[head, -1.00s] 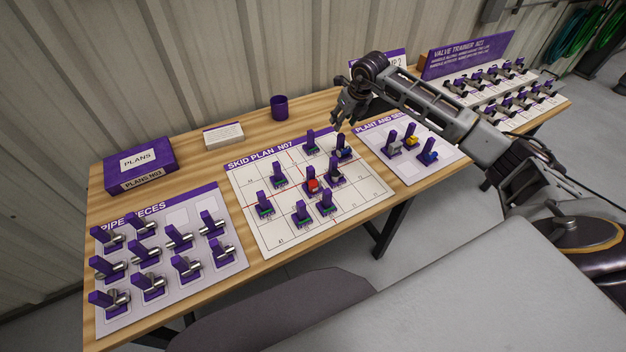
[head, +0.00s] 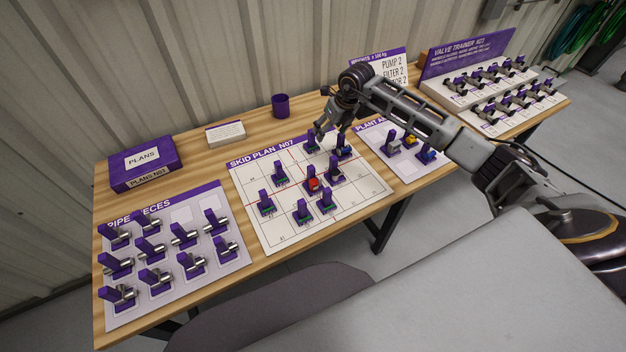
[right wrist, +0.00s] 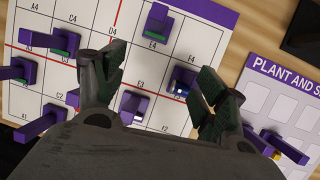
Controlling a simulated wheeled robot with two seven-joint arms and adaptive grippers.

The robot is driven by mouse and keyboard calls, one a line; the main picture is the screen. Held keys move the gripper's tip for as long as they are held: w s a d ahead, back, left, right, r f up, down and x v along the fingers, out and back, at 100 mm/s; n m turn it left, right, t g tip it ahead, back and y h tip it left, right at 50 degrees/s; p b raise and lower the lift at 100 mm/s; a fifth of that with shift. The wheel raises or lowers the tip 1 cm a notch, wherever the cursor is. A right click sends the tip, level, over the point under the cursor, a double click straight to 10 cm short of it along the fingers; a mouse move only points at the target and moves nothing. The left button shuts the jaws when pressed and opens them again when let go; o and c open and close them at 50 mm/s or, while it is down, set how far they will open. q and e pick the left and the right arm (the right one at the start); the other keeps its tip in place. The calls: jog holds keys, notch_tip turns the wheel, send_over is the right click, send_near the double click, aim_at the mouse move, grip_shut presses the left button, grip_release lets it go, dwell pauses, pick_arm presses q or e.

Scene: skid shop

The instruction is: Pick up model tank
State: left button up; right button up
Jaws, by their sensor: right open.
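Small models with purple upright handles stand on the skid plan board (head: 375,190). I cannot tell for certain which is the tank. At the board's back right are a green-based model (head: 311,145), a blue one (head: 344,152) and a greyish one (head: 336,172); a red one (head: 312,183) is near the middle. My right gripper (head: 328,128) is open and empty above the back-right part of the board. My left gripper is out of view.
The plant board (head: 425,173) with several models lies to the right. The pipe pieces board (head: 215,288) is at the left. A plans box (head: 143,160), a card (head: 226,134) and a purple cup (head: 281,105) stand along the back. The valve trainer (head: 480,55) is far right.

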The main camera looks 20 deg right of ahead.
jog(key=s+a+r+n+y+p, duration=0.1)
jog(key=s+a+y+p, duration=0.1)
jog(key=a, duration=0.8)
notch_tip(320, 180, up, 2)
jog(key=r+m+g+h+p, duration=0.1)
jog(key=m+g+h, duration=0.25)
jog(key=m, duration=1.65)
send_over(313, 179)
jog(key=shift+s+f, duration=0.1)
jog(key=shift+f, duration=0.15)
jog(key=shift+f, duration=0.1)
jog(key=shift+f+p, duration=0.55)
jog(key=shift+f, duration=3.65)
